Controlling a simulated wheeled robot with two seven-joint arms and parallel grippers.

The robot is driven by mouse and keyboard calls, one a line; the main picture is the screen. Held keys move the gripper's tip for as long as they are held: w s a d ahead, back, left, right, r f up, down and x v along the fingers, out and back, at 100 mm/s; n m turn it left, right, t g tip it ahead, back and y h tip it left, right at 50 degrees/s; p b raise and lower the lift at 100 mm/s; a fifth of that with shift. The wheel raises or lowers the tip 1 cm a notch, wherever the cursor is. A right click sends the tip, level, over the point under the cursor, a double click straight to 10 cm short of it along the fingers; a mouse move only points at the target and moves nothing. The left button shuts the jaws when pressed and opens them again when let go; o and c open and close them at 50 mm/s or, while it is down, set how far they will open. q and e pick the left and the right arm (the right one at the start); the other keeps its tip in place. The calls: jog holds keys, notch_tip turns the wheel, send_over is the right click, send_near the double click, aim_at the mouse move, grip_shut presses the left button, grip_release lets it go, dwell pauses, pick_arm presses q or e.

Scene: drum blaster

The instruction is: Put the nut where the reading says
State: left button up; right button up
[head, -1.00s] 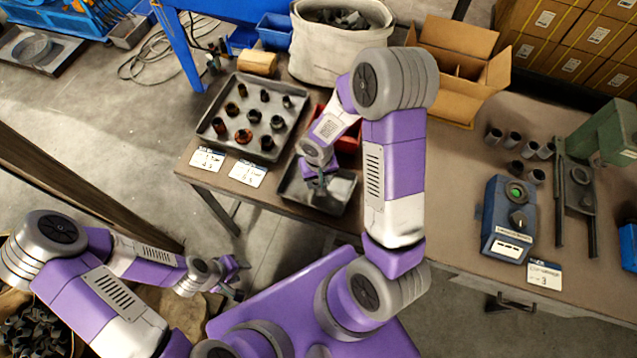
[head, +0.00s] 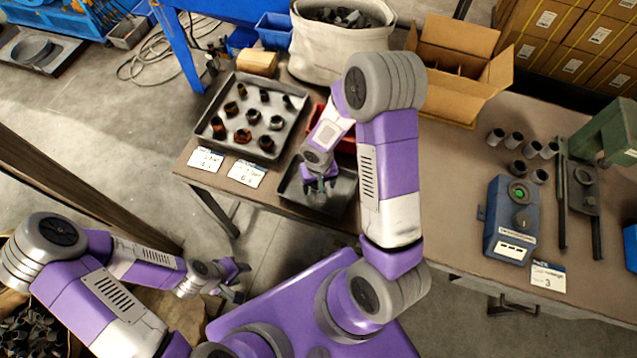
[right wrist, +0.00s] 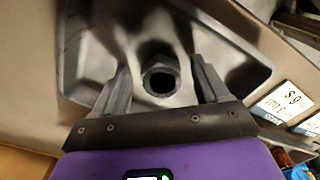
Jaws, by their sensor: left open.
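A dark nut (right wrist: 160,80) with a round hole lies in the small grey tray (right wrist: 85,50), seen in the right wrist view. My right gripper's fingers (right wrist: 161,88) stand open on either side of the nut, with a gap on each side. In the head view my right gripper (head: 320,186) is over the small tray (head: 345,203) near the table's front edge; the nut cannot be made out there. A blue box (head: 512,218) with a green round face and a dark knob stands at right; its reading is too small to make out. My left gripper (head: 236,281) is open and empty, away from the table.
A large tray (head: 285,152) holds several dark fittings, with two label cards (head: 206,160) in front. Another card (head: 548,277), marked 3, lies before the blue box. A red bin (head: 345,140), cardboard box (head: 455,70), several grey cylinders (head: 515,140) and a green press (head: 605,130) also stand there.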

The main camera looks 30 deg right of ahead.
jog(key=shift+r+p, duration=0.55)
jog(key=shift+p, duration=0.1)
notch_tip(320, 180, up, 12)
jog(key=p, duration=0.2)
jog(key=shift+f, duration=0.2)
